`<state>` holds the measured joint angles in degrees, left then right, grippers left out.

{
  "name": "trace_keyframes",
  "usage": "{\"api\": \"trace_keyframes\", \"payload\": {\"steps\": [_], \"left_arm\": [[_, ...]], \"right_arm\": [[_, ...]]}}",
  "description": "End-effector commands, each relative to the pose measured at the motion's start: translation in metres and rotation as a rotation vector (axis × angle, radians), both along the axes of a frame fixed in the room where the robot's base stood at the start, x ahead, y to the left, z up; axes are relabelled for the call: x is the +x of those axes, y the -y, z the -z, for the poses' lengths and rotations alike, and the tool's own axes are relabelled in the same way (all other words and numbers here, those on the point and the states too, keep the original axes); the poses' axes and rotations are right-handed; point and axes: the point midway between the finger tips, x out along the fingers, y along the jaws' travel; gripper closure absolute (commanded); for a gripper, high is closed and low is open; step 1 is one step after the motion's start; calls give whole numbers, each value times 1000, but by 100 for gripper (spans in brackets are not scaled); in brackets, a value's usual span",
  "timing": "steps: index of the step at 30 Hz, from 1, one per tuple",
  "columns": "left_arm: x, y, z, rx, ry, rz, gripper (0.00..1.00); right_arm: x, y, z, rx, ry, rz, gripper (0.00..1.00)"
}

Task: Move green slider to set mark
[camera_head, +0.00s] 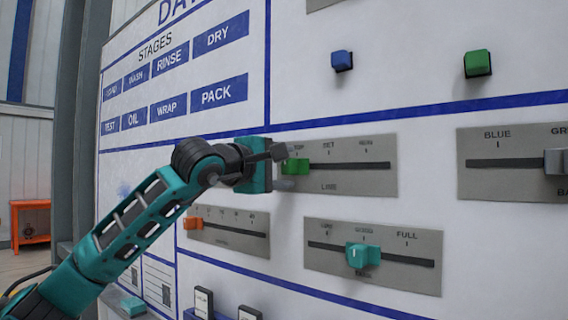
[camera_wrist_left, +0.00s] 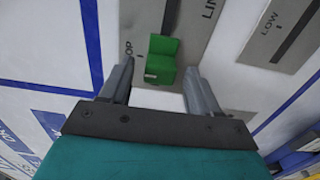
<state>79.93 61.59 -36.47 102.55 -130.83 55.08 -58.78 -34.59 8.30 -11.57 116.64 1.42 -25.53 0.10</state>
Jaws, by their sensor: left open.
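The green slider (camera_head: 296,165) sits at the left end of its dark slot on the grey LINE panel (camera_head: 345,183), by a mark whose label ends in "TOP". Two more marks stand to its right; their labels are too small to read surely. My left gripper (camera_head: 281,168) is at the slider, coming from the left. In the left wrist view the green slider (camera_wrist_left: 162,58) stands between the two open fingers (camera_wrist_left: 158,80), with a gap visible on each side. The fingers do not appear closed on it. My right gripper is not in view.
Below are an orange slider (camera_head: 193,223) and a teal slider (camera_head: 363,256) on their own panels. A grey slider (camera_head: 556,162) is at the right. Blue (camera_head: 342,61) and green (camera_head: 477,63) buttons are above. The slot right of the green slider is clear.

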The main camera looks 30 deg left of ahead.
Motion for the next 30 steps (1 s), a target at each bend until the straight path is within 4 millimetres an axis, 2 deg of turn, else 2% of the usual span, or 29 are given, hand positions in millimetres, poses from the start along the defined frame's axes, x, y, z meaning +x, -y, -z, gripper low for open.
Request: {"api": "trace_keyframes", "payload": {"steps": [3, 11, 30], "left_arm": [[6, 1, 0, 1, 0, 0, 38], [7, 1, 1, 1, 0, 0, 38], [7, 1, 1, 0, 0, 0, 99]], "right_arm": [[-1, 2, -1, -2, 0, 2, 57], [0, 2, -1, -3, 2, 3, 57], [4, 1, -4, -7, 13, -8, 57]]}}
